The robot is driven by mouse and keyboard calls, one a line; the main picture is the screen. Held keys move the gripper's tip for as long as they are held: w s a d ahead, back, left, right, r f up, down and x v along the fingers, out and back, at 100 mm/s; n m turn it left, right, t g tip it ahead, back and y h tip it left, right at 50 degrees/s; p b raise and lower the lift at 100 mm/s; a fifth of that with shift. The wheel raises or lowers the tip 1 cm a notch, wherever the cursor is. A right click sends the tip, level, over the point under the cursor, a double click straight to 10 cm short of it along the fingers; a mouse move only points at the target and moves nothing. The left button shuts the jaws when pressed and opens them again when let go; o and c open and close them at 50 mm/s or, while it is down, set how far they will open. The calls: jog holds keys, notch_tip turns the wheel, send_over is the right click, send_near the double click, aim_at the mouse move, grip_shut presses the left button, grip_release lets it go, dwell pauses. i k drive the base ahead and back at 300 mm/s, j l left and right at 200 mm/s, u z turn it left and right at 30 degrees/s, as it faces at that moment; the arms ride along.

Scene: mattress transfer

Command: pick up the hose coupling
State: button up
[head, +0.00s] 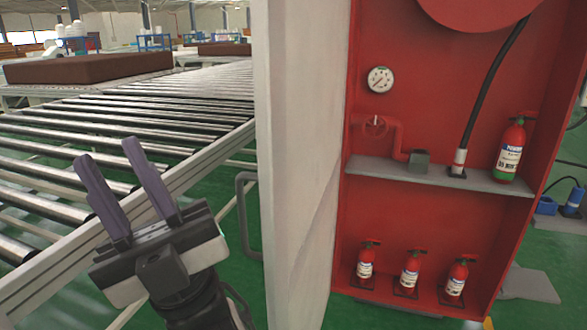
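My gripper (108,152) is at the lower left, in front of the roller conveyor. Its two purple-grey fingers are apart with nothing between them. It is well left of the coupling, with the pale cabinet door panel between them in the picture.
A fire extinguisher (511,150) stands right of the coupling. A grey block (419,161) on a red pipe is to its left, below a gauge (380,79). Several small extinguishers stand below. The pale door (295,150) has a handle (247,215). The roller conveyor (150,110) carries a brown mattress (90,67).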

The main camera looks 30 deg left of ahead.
aim_at(460, 154)
jog(key=j, duration=1.75)
jog(key=z, duration=0.4)
jog(key=l+u, duration=0.15)
jog(key=l, duration=1.45)
jog(key=i+l+u, duration=0.1)
jog(key=l, duration=0.2)
jog(key=i+l, duration=0.15)
jog(key=l, duration=0.2)
jog(key=i+l+u, duration=0.15)
jog(key=l, duration=0.2)
jog(key=i+l+u, duration=0.15)
jog(key=i+l, duration=0.15)
jog(key=i+l+u, duration=0.15)
jog(key=i+l, duration=0.15)
jog(key=l, duration=0.25)
